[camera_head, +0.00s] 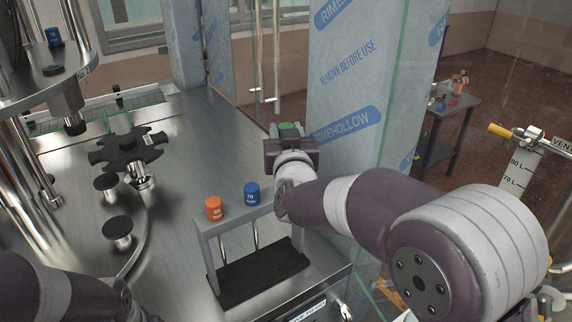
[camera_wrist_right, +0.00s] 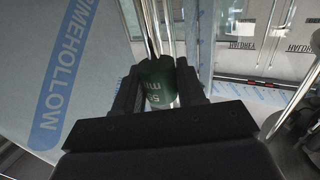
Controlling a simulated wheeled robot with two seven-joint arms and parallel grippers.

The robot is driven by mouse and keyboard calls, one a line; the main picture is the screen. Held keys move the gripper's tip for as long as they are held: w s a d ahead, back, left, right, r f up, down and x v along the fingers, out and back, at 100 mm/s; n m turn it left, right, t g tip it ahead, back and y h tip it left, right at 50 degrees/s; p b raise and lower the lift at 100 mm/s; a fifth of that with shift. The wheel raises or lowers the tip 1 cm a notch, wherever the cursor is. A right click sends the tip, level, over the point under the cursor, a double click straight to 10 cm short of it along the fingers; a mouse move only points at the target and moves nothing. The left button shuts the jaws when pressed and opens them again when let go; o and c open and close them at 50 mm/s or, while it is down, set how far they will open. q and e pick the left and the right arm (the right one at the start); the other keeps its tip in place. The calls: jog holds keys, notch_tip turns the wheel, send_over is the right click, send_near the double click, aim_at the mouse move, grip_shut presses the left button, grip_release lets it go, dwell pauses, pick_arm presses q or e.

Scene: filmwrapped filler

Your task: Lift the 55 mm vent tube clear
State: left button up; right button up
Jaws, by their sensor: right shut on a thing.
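The 55 mm vent tube has a green cap (camera_head: 289,130), which shows at the top of my right gripper (camera_head: 290,142) in the head view. In the right wrist view the green cap (camera_wrist_right: 157,82), with "55 mm" lettering upside down, sits between the two dark fingers (camera_wrist_right: 158,92). My right gripper is shut on it. A thin steel tube runs from the cap toward the top of that view; its far end is out of sight. In the head view my wrist and forearm hide the space below the gripper. My left gripper is not in view.
A grey rack (camera_head: 205,240) holds an orange-capped tube (camera_head: 214,208) and a blue-capped 70 mm tube (camera_head: 252,193), left of my right forearm. A film-wrapped panel (camera_head: 345,75) stands behind the gripper. A black star wheel (camera_head: 127,149) and a filler column stand at left.

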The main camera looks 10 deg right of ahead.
notch_tip(320, 180, up, 16)
jog(key=p, duration=0.3)
jog(key=shift+r, duration=0.2)
jog(key=shift+f, duration=0.1)
jog(key=shift+f+b, duration=0.7)
jog(key=shift+f, duration=0.4)
jog(key=shift+f+b, duration=1)
jog(key=shift+f, duration=0.25)
jog(key=shift+r, duration=0.1)
